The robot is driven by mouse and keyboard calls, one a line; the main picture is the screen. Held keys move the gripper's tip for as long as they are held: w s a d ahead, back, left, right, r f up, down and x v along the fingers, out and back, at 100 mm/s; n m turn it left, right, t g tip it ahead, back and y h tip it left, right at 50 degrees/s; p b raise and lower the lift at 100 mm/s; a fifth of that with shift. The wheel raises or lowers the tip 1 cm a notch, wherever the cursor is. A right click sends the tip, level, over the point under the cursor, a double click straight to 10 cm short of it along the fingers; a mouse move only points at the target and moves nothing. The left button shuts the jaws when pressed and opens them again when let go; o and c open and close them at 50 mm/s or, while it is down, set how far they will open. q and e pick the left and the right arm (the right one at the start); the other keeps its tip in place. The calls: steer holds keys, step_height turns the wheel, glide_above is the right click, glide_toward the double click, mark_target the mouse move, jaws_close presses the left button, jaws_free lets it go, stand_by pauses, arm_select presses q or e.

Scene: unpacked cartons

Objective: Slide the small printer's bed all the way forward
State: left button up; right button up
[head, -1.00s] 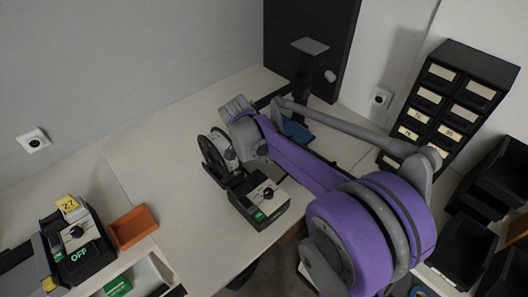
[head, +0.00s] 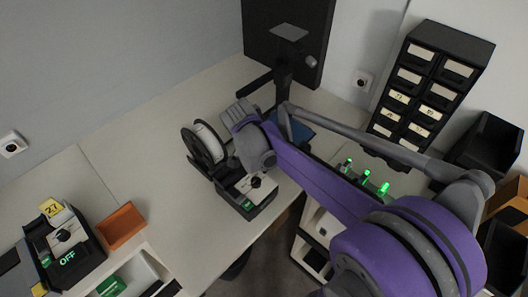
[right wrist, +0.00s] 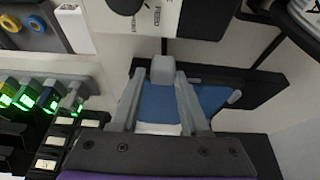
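The small printer has a dark upright frame (head: 283,85) at the back of the white table in the head view. Its blue bed (head: 300,130) shows only in part behind my right arm. In the right wrist view the blue bed (right wrist: 160,105) lies below my right gripper (right wrist: 161,76). The gripper's two grey fingers stand apart, one on each side of a small grey block (right wrist: 162,68) at the bed's edge. Gaps show beside the block, so no firm grip is visible. In the head view my right fingers are not clearly seen. My left gripper is in neither view.
A control box (head: 262,197) and a spool (head: 203,146) stand left of my right arm. A drawer cabinet (head: 437,55) is at the back right. An orange tray (head: 121,224) lies left; the table between is clear.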

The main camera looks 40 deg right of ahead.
steer(key=o, duration=0.3)
steer(key=shift+s, duration=0.2)
steer(key=shift+o, duration=0.2)
steer(key=shift+w, duration=0.1)
steer(key=shift+a+r, duration=0.1)
steer(key=shift+r, duration=0.15)
steer(key=v, duration=1)
steer(key=shift+p, duration=0.4)
steer(key=shift+a, duration=0.1)
